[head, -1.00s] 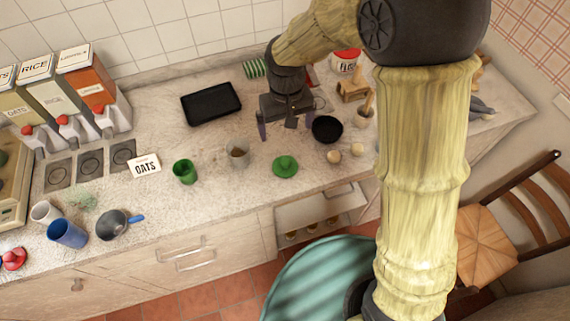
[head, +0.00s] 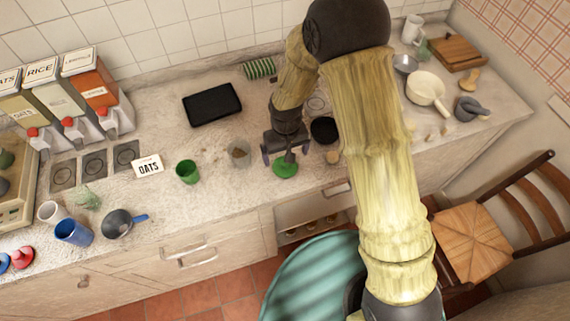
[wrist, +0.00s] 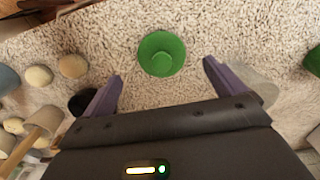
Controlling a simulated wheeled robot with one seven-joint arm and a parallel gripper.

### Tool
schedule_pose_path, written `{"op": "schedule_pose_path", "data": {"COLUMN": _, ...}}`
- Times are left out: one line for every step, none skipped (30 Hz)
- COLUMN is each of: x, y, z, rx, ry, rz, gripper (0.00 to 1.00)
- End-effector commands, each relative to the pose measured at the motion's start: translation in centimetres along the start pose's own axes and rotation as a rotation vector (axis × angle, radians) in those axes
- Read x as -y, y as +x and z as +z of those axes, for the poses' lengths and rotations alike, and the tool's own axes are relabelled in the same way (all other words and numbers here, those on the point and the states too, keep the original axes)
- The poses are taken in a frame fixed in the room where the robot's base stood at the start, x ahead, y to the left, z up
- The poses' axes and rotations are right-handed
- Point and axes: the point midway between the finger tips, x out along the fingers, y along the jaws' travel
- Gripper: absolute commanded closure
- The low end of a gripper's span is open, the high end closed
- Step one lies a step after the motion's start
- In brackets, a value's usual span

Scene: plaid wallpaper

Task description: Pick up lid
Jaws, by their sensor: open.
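The green lid (head: 285,169) lies on the counter, round with a small knob on top. In the head view my gripper (head: 281,158) is over its far side and partly covers it. In the wrist view the lid (wrist: 161,53) is ahead of my gripper (wrist: 161,75), between the lines of the two purple fingers. The fingers are spread wide with nothing between them. The lid appears apart from both fingers.
A clear cup (head: 239,150) and a green cup (head: 187,172) stand left of the lid. A black bowl (head: 324,130) is to the right, with small round pale items nearby. A black tray (head: 212,104) lies behind. The counter (head: 235,200) in front is clear.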

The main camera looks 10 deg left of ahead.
Motion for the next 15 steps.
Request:
{"op": "schedule_pose_path", "data": {"x": 0.0, "y": 0.0, "z": 0.0, "rx": 0.000, "ry": 0.000, "rz": 0.000, "gripper": 0.05}}
{"op": "schedule_pose_path", "data": {"x": 0.0, "y": 0.0, "z": 0.0, "rx": 0.000, "ry": 0.000, "rz": 0.000, "gripper": 0.05}}
{"op": "schedule_pose_path", "data": {"x": 0.0, "y": 0.0, "z": 0.0, "rx": 0.000, "ry": 0.000, "rz": 0.000, "gripper": 0.05}}
{"op": "schedule_pose_path", "data": {"x": 0.0, "y": 0.0, "z": 0.0, "rx": 0.000, "ry": 0.000, "rz": 0.000, "gripper": 0.05}}
{"op": "schedule_pose_path", "data": {"x": 0.0, "y": 0.0, "z": 0.0, "rx": 0.000, "ry": 0.000, "rz": 0.000, "gripper": 0.05}}
{"op": "schedule_pose_path", "data": {"x": 0.0, "y": 0.1, "z": 0.0, "rx": 0.001, "ry": 0.000, "rz": 0.000, "gripper": 0.05}}
{"op": "schedule_pose_path", "data": {"x": 0.0, "y": 0.2, "z": 0.0, "rx": 0.002, "ry": 0.000, "rz": 0.000, "gripper": 0.05}}
{"op": "schedule_pose_path", "data": {"x": 0.0, "y": 0.3, "z": 0.0, "rx": 0.002, "ry": 0.000, "rz": 0.000, "gripper": 0.05}}
{"op": "schedule_pose_path", "data": {"x": 0.1, "y": 0.5, "z": 0.0, "rx": 0.003, "ry": 0.000, "rz": 0.000, "gripper": 0.05}}
{"op": "schedule_pose_path", "data": {"x": 0.1, "y": 0.7, "z": 0.0, "rx": 0.003, "ry": 0.000, "rz": 0.000, "gripper": 0.05}}
{"op": "schedule_pose_path", "data": {"x": 0.1, "y": 1.0, "z": -0.1, "rx": 0.003, "ry": 0.000, "rz": 0.000, "gripper": 0.05}}
{"op": "schedule_pose_path", "data": {"x": 0.1, "y": 1.4, "z": -0.1, "rx": 0.004, "ry": 0.000, "rz": 0.000, "gripper": 0.05}}
{"op": "schedule_pose_path", "data": {"x": 0.2, "y": 1.7, "z": -0.1, "rx": 0.004, "ry": 0.000, "rz": 0.000, "gripper": 0.05}}
{"op": "schedule_pose_path", "data": {"x": 0.2, "y": 2.0, "z": -0.1, "rx": 0.003, "ry": 0.000, "rz": 0.000, "gripper": 0.05}}
{"op": "schedule_pose_path", "data": {"x": 0.2, "y": 2.4, "z": -0.1, "rx": 0.004, "ry": 0.000, "rz": 0.000, "gripper": 0.05}}
